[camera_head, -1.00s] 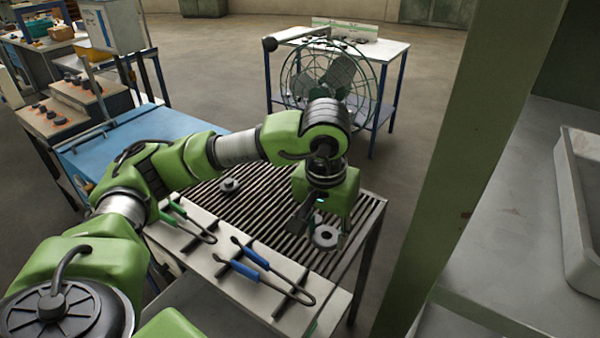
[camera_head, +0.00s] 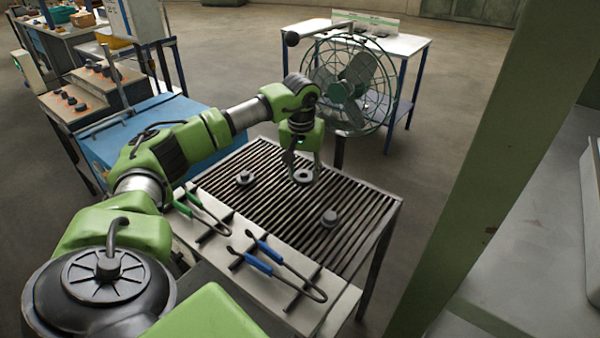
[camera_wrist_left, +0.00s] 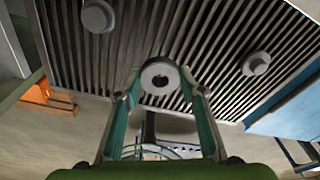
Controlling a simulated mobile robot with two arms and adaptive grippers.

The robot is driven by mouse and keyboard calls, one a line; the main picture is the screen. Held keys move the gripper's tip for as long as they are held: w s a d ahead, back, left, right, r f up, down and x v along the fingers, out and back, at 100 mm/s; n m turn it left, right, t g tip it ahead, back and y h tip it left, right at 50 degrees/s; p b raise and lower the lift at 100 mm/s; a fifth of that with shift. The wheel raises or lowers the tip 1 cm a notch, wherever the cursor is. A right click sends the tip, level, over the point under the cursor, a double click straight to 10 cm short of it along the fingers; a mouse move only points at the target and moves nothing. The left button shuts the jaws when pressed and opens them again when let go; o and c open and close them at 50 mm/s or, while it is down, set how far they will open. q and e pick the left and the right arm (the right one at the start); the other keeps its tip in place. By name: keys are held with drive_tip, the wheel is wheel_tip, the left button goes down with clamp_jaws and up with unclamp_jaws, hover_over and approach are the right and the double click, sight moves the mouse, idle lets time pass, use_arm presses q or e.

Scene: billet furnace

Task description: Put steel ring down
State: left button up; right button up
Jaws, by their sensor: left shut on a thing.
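The steel ring (camera_head: 303,181) is a small grey disc with a hole in its middle. My left gripper (camera_head: 303,171) points down at the far part of the slatted grate table (camera_head: 270,208) and is shut on the ring. In the left wrist view the ring (camera_wrist_left: 150,69) sits between the two fingertips (camera_wrist_left: 160,90), with dark slats behind it. I cannot tell whether it touches the slats or hangs just above them. My right gripper is not in view.
Two round grey knobbed pieces stand on the grate, one at left (camera_head: 244,178) and one at right (camera_head: 329,217). Green-handled tongs (camera_head: 193,200) and blue-handled tongs (camera_head: 268,252) lie along the front ledge. A caged fan (camera_head: 350,85) stands behind; a green post (camera_head: 465,180) is at right.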

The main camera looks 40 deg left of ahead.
sight(301, 170)
use_arm(q)
drive_tip(key=a+f, duration=0.1)
drive_tip(key=w+f+b, duration=0.1)
drive_tip(key=w+a+f+b, duration=0.1)
drive_tip(key=f, duration=0.1)
drive_tip(key=shift+a, duration=0.3)
drive_tip(key=shift+a+f+b, duration=0.1)
drive_tip(key=shift+f+b, duration=0.1)
drive_tip(key=shift+b, duration=0.35)
wheel_tip(301, 170, down, 3)
drive_tip(key=b, duration=0.3)
drive_tip(key=shift+f, duration=0.1)
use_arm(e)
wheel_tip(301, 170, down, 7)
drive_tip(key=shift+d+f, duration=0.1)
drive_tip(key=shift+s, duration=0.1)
use_arm(q)
drive_tip(key=o, duration=1.4)
